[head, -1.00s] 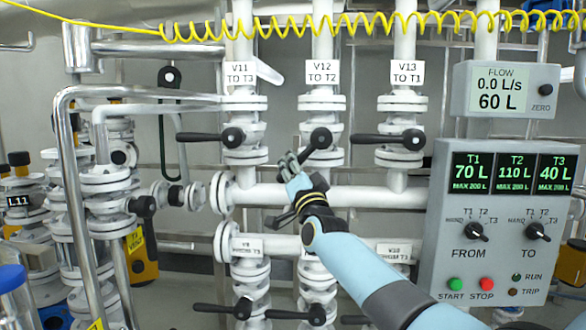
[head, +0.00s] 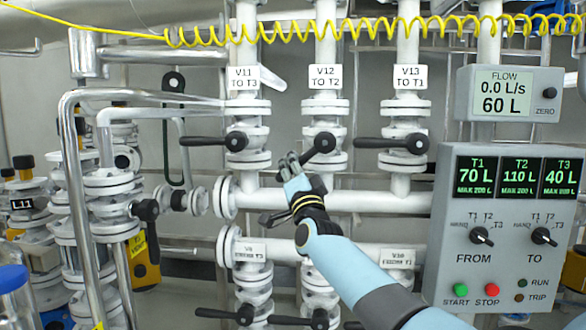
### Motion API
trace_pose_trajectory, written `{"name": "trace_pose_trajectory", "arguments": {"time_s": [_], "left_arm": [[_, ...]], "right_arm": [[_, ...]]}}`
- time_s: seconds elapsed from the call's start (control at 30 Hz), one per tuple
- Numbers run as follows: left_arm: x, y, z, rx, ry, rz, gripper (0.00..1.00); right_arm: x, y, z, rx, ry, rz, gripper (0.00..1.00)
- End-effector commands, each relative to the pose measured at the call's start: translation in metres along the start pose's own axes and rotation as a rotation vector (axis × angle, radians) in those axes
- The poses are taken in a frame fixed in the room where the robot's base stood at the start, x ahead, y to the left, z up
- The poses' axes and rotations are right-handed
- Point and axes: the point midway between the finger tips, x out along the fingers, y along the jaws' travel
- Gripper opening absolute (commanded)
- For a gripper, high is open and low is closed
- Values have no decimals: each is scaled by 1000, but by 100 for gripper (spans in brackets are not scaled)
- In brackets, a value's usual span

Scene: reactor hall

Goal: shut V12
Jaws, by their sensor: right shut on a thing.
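The valve labelled V12 TO T2 (head: 325,107) is on the middle of three white vertical pipes. Its black lever (head: 322,143) runs from the hub down and to the left, at a slant. My right gripper (head: 289,161) is at the lower left end of this lever and is shut on it. The lever's end is partly hidden by the fingers. My left gripper is not in view.
V11 (head: 236,140) at left and V13 (head: 416,144) at right have levers lying level, pointing left. Lower valves with black levers stand below. The control panel (head: 450,200) is at right, and its flow display (head: 500,90) reads 0.0 L/s and 60 L. A yellow coiled hose (head: 350,28) hangs across the top.

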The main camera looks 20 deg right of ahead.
Motion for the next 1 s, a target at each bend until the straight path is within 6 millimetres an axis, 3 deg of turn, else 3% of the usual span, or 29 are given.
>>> {"name": "trace_pose_trajectory", "arguments": {"time_s": [1.0], "left_arm": [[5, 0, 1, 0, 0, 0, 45]], "right_arm": [[-2, -2, 5, 56, 25, 7, 0]]}}
